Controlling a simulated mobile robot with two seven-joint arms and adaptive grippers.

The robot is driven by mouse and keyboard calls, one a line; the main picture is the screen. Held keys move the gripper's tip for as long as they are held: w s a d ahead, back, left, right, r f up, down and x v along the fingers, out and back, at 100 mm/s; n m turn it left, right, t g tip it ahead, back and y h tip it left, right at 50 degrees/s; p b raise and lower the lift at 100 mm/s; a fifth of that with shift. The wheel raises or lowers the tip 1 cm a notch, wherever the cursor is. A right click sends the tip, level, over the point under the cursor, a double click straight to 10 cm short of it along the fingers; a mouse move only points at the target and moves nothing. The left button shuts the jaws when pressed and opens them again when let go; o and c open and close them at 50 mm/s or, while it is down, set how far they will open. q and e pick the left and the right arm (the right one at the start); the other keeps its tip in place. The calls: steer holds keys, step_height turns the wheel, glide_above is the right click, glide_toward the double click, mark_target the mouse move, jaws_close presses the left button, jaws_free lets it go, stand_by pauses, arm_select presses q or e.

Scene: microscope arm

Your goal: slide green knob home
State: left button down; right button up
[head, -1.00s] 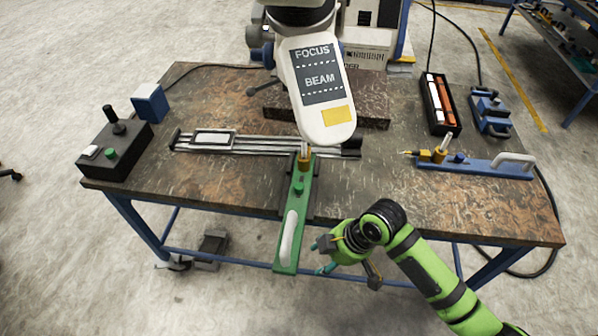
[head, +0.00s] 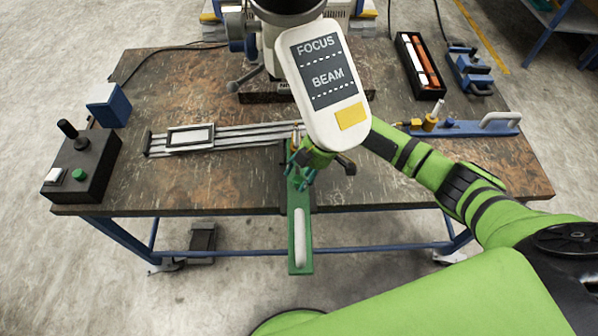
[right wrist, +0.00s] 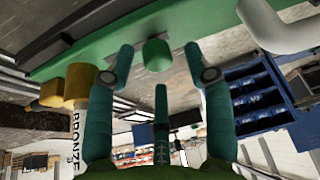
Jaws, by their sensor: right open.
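The green slide (head: 291,205) sticks out over the table's front edge, its white handle (head: 299,240) toward me. Its green knob (right wrist: 157,55) shows in the right wrist view, ahead of and between the teal fingertips. No finger visibly presses on it. In the head view the knob is hidden or too small to make out behind the fingers. My right gripper (head: 303,168) is open over the slide's far part, just below the white microscope head (head: 325,85). It also shows in the right wrist view (right wrist: 158,64). My left gripper is out of view.
A metal rail with a framed plate (head: 190,137) lies left of the slide. A blue slide (head: 465,128) with a white handle lies at right. A black control box (head: 82,165) stands at the left edge. The microscope head overhangs my right gripper closely.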

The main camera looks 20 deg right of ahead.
mark_target(292, 176)
steer(key=shift+w+a+f, duration=0.15)
steer(key=shift+a+f, duration=0.15)
steer(key=shift+f, duration=0.25)
steer(key=shift+s+d, duration=0.1)
steer(key=shift+s, duration=0.1)
steer(key=shift+c, duration=0.8)
jaws_close()
steer(key=w+b, duration=0.2)
steer(key=b, duration=0.1)
steer(key=shift+w+d+f, duration=0.15)
steer(key=shift+w+d, duration=0.25)
steer(key=shift+w, duration=0.2)
steer(key=shift+r, duration=0.25)
steer(key=shift+o, duration=0.8)
jaws_free()
